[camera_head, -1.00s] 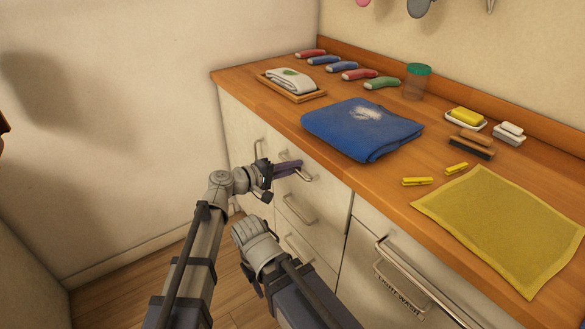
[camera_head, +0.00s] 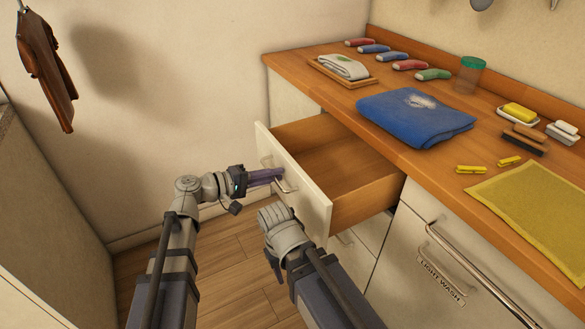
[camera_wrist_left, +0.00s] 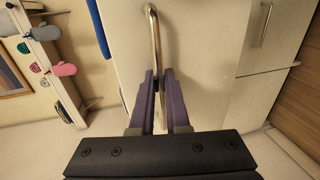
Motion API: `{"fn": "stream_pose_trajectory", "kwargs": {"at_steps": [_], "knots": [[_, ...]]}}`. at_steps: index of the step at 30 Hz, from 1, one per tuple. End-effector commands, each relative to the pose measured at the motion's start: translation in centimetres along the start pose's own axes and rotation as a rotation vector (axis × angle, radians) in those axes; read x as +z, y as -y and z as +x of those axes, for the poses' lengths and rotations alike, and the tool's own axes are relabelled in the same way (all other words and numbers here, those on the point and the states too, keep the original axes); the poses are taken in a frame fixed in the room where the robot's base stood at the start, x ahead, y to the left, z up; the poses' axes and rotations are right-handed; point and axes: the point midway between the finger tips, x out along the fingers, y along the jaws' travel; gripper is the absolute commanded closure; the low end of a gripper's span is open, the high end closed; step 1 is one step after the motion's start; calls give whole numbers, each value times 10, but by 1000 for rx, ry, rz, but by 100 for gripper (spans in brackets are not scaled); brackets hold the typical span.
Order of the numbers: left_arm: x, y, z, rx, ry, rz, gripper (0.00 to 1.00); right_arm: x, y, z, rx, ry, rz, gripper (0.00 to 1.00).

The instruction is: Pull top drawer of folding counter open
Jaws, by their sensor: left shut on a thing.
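The top drawer (camera_head: 297,187) of the folding counter (camera_head: 290,98) stands well open, and its wooden inside looks empty. My left gripper (camera_head: 276,175) is at the metal handle on the drawer front. In the left wrist view, its purple fingers (camera_wrist_left: 158,98) are shut on the drawer handle (camera_wrist_left: 153,40), one on each side of the bar. My right arm's wrist (camera_head: 285,232) shows in front of the drawer's near end. Its fingers cannot be made out.
On the counter top lie a folded blue cloth (camera_head: 415,117), a tray with a white cloth (camera_head: 343,70) and a yellow mat (camera_head: 535,205). A cabinet with a "LIGHT WASH" label (camera_head: 440,280) is at right. Wooden floor (camera_head: 225,265) is clear below.

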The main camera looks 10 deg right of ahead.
Motion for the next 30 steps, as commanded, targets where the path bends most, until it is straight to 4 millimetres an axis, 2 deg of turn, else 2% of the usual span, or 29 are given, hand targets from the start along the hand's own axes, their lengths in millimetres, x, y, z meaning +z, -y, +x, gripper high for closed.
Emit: {"fn": "stream_pose_trajectory", "kwargs": {"at_steps": [3,7,20,21,24,30], "knots": [[1,3,-15,0,0,0,100,0,0,0,0,0,0,55],[0,5,-24,0,0,0,100,0,0,0,0,0,0,55],[0,6,-27,0,3,0,100,0,0,0,0,0,0,55],[0,5,-27,0,3,0,84,0,0,0,0,0,0,55],[0,5,-27,0,2,0,75,0,0,0,0,0,0,55],[0,5,-27,0,2,0,75,0,0,0,0,0,0,55]]}}
